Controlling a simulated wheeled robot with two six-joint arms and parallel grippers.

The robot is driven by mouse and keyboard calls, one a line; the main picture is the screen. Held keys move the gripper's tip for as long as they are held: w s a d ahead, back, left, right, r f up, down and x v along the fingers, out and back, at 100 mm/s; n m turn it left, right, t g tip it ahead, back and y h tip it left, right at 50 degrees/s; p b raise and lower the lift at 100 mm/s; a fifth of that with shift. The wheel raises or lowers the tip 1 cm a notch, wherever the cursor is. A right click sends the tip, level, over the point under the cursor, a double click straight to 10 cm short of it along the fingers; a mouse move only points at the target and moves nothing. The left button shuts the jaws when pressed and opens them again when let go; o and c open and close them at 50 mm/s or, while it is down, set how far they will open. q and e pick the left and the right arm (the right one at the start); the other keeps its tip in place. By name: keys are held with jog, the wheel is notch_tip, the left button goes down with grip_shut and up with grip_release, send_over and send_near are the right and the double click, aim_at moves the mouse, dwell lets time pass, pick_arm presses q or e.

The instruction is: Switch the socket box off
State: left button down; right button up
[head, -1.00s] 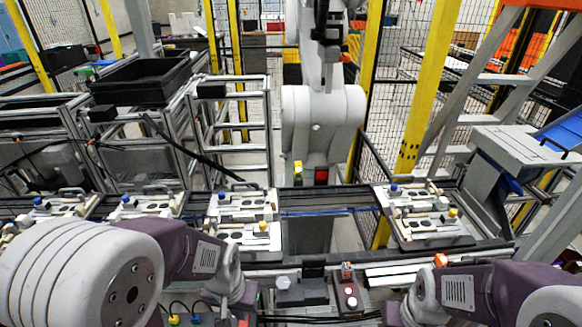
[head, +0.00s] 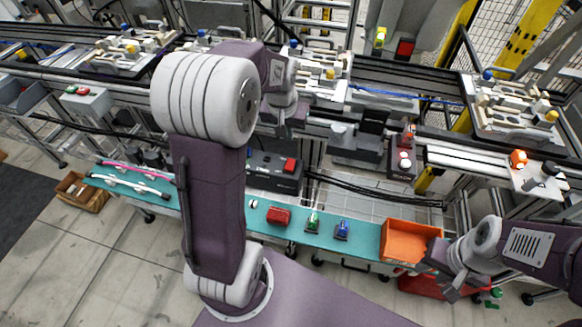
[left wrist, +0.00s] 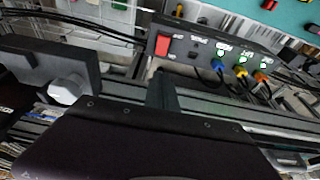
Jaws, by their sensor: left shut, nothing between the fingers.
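The socket box (head: 272,172) is a dark box below the conveyor, with a red switch (head: 290,165) at its right end. In the left wrist view the box (left wrist: 205,48) shows its red switch (left wrist: 163,45), and blue, yellow and orange plugs with green lights beside them. My left gripper (head: 281,130) is above and behind the box in the head view, shut and empty, apart from the switch. In the left wrist view its dark fingers (left wrist: 160,92) point toward the box. My right gripper (head: 443,284) is by the orange bin; its finger gap is unclear.
A teal shelf (head: 265,228) in front holds a red case (head: 278,215), small green and blue items and an orange bin (head: 408,241). Black cables (head: 375,190) run right from the box. A button box (head: 403,160) and conveyor fixtures stand behind.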

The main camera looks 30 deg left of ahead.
pick_arm(q)
jog(key=b, duration=0.3)
send_near(292, 161)
jog(key=x, duration=0.6)
jog(key=shift+a+f, duration=0.1)
jog(key=shift+f, duration=0.15)
